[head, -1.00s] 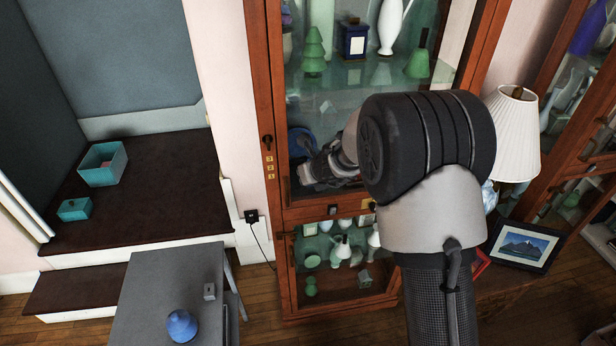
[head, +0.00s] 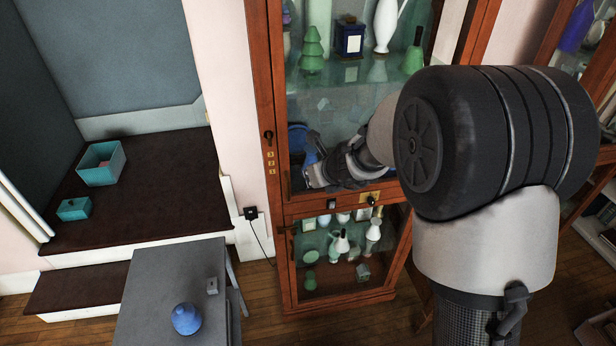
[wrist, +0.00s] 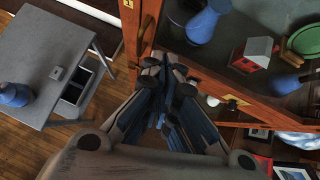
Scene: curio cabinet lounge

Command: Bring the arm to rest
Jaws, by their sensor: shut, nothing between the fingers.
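My gripper (head: 316,164) is shut and empty. In the head view it is at the front of the wooden glass cabinet (head: 264,120), near the left side of the middle opening. My large arm joint hides the cabinet's right part. In the wrist view the fingers (wrist: 163,66) are closed together, beside the cabinet's wooden frame. Whether they touch the frame I cannot tell.
A grey side table (head: 160,280) with a blue lidded jar (head: 186,319) stands at lower left. A teal box (head: 102,163) sits on the dark ledge. In the wrist view, a blue vase (wrist: 207,22) and a small red house (wrist: 254,54) stand inside the cabinet.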

